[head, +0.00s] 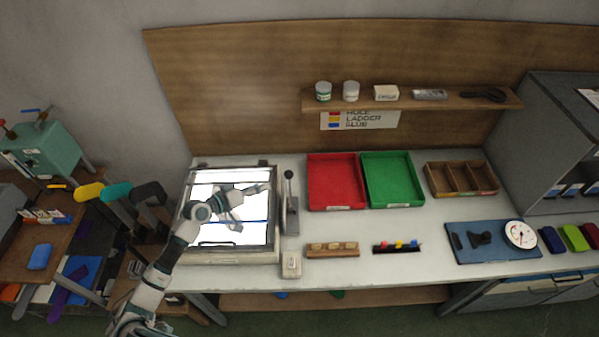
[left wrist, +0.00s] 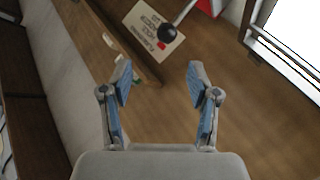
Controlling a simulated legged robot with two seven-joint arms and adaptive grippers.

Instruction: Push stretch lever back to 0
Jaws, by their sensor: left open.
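The stretch lever (head: 288,187) has a grey rod and a black ball knob. It stands nearly upright on a grey base plate (head: 290,222), just right of the bright light panel (head: 205,205). My left gripper (head: 264,187) is over the panel's right part, left of the lever. In the left wrist view the knob (left wrist: 168,33) is beyond the fingertips of my open, empty left gripper (left wrist: 160,69), apart from them. The scale markings of the lever cannot be read. My right gripper is not in view.
A red tray (head: 333,206) and a green tray (head: 392,204) lie right of the lever. A small white box (head: 291,265) is in front of it. A shelf (head: 415,103) with jars spans the back board. The table between the trays and the wooden block (head: 333,253) is clear.

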